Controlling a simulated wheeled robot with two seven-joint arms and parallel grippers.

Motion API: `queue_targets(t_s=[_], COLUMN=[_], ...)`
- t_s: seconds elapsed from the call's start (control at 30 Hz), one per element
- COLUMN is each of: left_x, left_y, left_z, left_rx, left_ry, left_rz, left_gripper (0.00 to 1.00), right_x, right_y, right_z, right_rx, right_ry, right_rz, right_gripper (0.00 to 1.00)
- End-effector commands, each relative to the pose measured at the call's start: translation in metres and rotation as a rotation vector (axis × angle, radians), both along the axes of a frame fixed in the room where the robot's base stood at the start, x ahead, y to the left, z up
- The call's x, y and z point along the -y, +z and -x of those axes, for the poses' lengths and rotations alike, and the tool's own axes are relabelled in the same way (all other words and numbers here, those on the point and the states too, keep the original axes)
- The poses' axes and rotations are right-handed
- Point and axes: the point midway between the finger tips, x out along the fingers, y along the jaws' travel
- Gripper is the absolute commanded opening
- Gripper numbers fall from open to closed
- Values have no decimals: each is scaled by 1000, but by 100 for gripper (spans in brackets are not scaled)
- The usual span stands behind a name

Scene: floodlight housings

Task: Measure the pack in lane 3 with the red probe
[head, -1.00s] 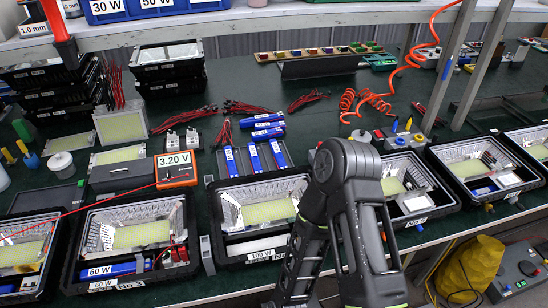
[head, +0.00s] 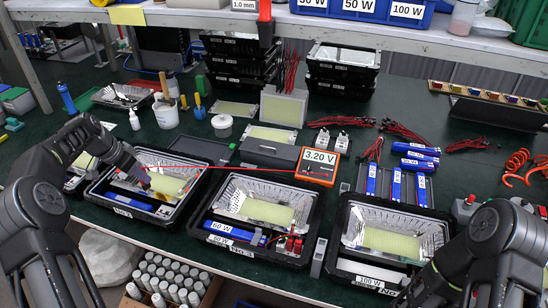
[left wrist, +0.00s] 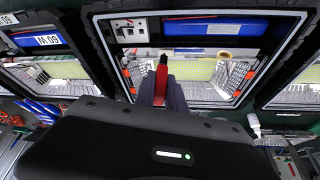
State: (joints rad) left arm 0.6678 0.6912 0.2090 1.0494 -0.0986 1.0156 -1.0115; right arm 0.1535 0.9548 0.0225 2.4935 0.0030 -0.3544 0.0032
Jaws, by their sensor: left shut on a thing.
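My left gripper (head: 143,180) is shut on the red probe, over the housing (head: 108,192) at the left of the head view. The red probe (left wrist: 161,82) stands between the fingers in the left wrist view; its tip points into this housing. The probe's red lead runs to the orange meter (head: 318,166), which reads 3.20 V. Several blue packs lie at the rack (head: 408,194); three lie side by side in it, the rightmost pack (head: 421,188) among them. No lane numbers are readable. My right arm shows at lower right, but its gripper is out of view.
Two more housings stand along the front edge, labelled 60 W (head: 230,238) and 100 W (head: 375,281). Stacked black housings (head: 343,72) and a white tub (head: 166,113) stand behind. A box of white cylinders (head: 168,280) is below the bench edge.

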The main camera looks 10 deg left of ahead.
Motion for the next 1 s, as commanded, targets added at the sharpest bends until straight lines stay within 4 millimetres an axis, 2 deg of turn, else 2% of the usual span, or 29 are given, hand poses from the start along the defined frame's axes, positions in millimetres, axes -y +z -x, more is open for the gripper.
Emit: queue_targets(t_s=[0.17, 0.27, 0.4, 0.5, 0.6, 0.77, 1.0], left_x=[73, 127, 203, 246, 277, 300, 302], left_y=[19, 32, 50, 58, 63, 66, 66], left_z=[-9, -7, 7, 24, 39, 54, 55], left_rx=[4, 7, 10, 9, 6, 4, 2], left_ry=[84, 160, 274, 343, 394, 440, 450], left_rz=[-1, -3, -5, -5, -4, -1, 0], left_gripper=[0, 0, 0, 0, 0, 0, 0], right_x=[0, 0, 1, 1, 1, 1, 1], right_y=[0, -1, -1, -2, -2, -2, -2], right_z=[1, 1, 1, 2, 2, 2, 2], right_rx=[-1, -3, -4, -5, -6, -7, -7], right_ry=[-1, -1, -2, -1, -2, -2, -2], right_rz=[1, 2, 2, 3, 4, 4, 4], right_gripper=[36, 36, 36, 36, 36, 36, 36])
